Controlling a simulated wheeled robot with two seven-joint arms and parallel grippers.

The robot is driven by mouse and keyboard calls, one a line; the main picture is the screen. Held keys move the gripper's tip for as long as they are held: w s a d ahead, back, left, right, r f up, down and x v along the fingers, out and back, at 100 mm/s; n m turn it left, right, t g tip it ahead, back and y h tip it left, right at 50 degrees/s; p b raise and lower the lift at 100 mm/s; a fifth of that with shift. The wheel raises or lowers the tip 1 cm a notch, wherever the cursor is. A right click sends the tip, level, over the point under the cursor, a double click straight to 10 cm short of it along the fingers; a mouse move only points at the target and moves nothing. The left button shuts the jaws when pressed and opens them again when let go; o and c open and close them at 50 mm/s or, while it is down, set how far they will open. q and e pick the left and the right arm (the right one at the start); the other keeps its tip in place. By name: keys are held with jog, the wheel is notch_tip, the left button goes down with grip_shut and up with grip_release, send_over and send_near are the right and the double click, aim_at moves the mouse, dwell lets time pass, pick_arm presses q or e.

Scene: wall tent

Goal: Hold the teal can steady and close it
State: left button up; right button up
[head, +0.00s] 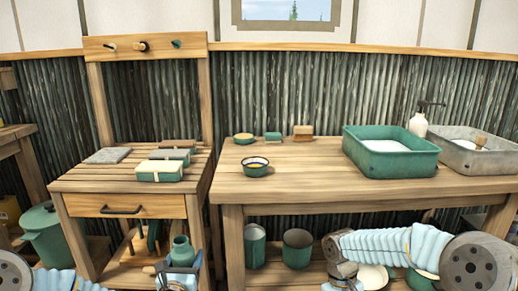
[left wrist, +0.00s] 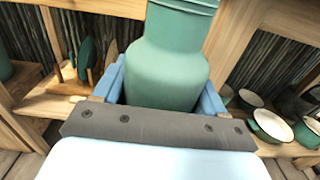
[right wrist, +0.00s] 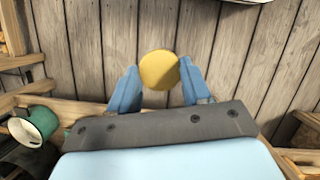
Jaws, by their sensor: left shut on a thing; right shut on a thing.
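The teal can (head: 182,252) has a narrow neck and wide shoulders and stands upright in my left gripper (head: 180,278), low in front of the small table. In the left wrist view the can (left wrist: 168,70) fills the space between the blue fingers; its top is cut off. No lid shows on its neck in the head view. My right gripper (right wrist: 159,76) is shut on a round yellow lid (right wrist: 159,69), held by its sides. In the head view the right gripper is at the bottom edge, right of the can and apart from it; the lid is hidden there.
A small table (head: 75,182) with a drawer stands behind the can. The long table (head: 330,182) carries a bowl (head: 254,166) and a green basin (head: 391,151). Cups (head: 297,250) stand on the shelf below, between the two grippers. A lidded green pot (head: 42,235) is at left.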

notch_tip(320, 180, down, 6)
jog(key=s+m+y, duration=0.1)
jog(key=s+m, duration=0.1)
jog(key=m, duration=0.1)
jog(key=shift+a, duration=0.45)
jog(key=shift+s+f, duration=0.1)
pick_arm(q)
jog(key=s+d+f+m+g+h, duration=0.2)
jog(key=s+d+f+m+h, duration=0.2)
jog(key=d+f, duration=0.3)
jog(key=s+d+f+m+g+h, duration=0.2)
jog(key=s+d+f+m+h, duration=0.2)
jog(key=d+f+h, duration=0.3)
jog(key=shift+s+d+f+h, duration=0.2)
jog(key=shift+d+h, duration=0.1)
jog(key=shift+d, duration=0.6)
pick_arm(e)
jog(key=w+a+r+m+y, duration=0.1)
jog(key=w+a+r+m, duration=0.1)
jog(key=a+r, duration=0.4)
jog(key=w+a+r+m, duration=0.1)
jog(key=a+r+m, duration=0.4)
jog(key=a, duration=0.5)
jog(key=w+a+r+m+t+y, duration=0.1)
jog(key=w+a+r+m, duration=0.1)
jog(key=a+r, duration=0.6)
jog(key=shift+w+a+m+y, duration=0.3)
jog(key=shift+a+m, duration=0.25)
jog(key=shift+m, duration=0.25)
